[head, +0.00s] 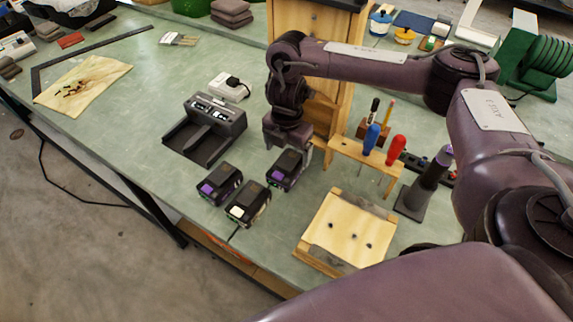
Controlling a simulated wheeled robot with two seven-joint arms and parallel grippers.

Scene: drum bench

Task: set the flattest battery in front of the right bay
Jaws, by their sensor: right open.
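Three black batteries stand on the green bench in front of the charger. The left battery (219,184) has a purple patch, the front battery (248,204) a white patch, and the right battery (284,172) a purple patch. Their charge levels are too small to read. The dark charger (205,130) has two bays side by side, split by a middle ridge; both look empty. My right gripper (289,148) is open, pointing down at the right battery's back end. I cannot tell whether its fingers touch the battery. My left gripper is not in view.
A wooden screwdriver rack (362,163) stands right of my gripper, with a wooden board (346,233) in front of it. A wooden cabinet (330,100) is behind my arm. A white plug adapter (229,87) sits behind the charger.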

